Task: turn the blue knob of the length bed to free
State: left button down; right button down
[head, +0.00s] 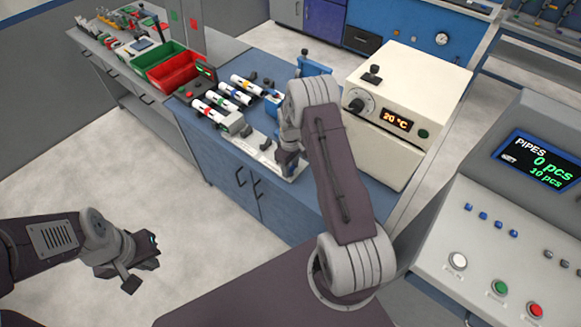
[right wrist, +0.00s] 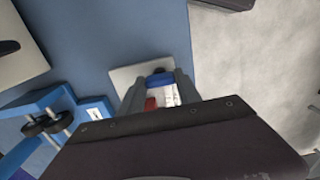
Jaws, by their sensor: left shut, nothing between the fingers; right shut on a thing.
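The length bed (head: 262,150) is a pale plate on the blue bench top, partly hidden by my right arm in the head view; its pale plate (right wrist: 124,77) shows in the right wrist view. The blue knob (right wrist: 160,80) sits between the fingers of my right gripper (right wrist: 160,92), which is shut on it. A red part and a white marked part show just below the knob; the markings are too small to read. In the head view my right gripper (head: 289,168) points down at the bed. My left gripper (head: 139,272) is shut and empty over the floor.
Several white pipes with coloured bands (head: 228,96) lie left of the bed. Red and green bins (head: 172,66) stand behind them. A cream oven (head: 398,115) reading 20 °C stands right of my arm. A console (head: 530,220) showing 0 pcs is at far right.

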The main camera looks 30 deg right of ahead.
jog(key=shift+w, duration=0.1)
jog(key=c, duration=0.8)
grip_release()
jog(key=shift+c, duration=0.2)
notch_tip(320, 180, up, 9)
jog(key=shift+r+b, duration=0.1)
jog(key=shift+b, duration=0.55)
jog(key=shift+a, duration=0.15)
